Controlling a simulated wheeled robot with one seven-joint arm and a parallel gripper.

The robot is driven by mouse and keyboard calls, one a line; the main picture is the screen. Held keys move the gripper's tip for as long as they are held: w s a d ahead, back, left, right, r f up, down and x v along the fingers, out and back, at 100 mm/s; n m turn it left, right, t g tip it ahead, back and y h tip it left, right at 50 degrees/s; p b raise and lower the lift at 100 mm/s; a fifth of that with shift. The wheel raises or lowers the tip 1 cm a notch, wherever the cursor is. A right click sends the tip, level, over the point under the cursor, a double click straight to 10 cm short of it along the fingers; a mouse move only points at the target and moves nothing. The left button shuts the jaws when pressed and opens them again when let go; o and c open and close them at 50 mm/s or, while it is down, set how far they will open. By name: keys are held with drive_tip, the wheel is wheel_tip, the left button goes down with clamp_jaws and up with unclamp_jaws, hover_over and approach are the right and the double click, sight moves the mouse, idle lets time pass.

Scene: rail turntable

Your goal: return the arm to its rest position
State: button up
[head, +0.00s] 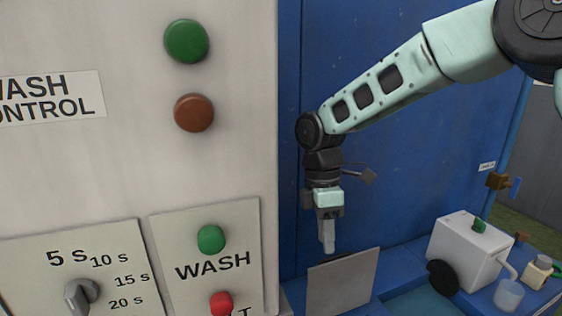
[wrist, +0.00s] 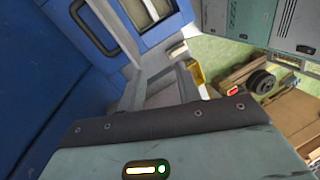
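My arm reaches in from the upper right of the head view and bends down at the wrist. My gripper (head: 328,242) points downward in front of the blue wall, right of the control cabinet. Its fingers show as one narrow pale shape, so I cannot tell whether they are apart. I see nothing held in it.
The control cabinet (head: 140,165) with green, brown and red buttons and a dial (head: 80,294) fills the left. A grey panel (head: 342,283) stands below my gripper. A white box (head: 468,252) and a clear cup (head: 508,294) stand at right.

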drive_tip(key=s+d+r+m+t+y, duration=0.1)
drive_tip(key=s+m, duration=0.9)
drive_tip(key=s, duration=1.5)
drive_tip(key=shift+s+d+m+t, duration=0.2)
drive_tip(key=shift+d+m+t, duration=0.2)
drive_tip(key=shift+d+t, duration=0.55)
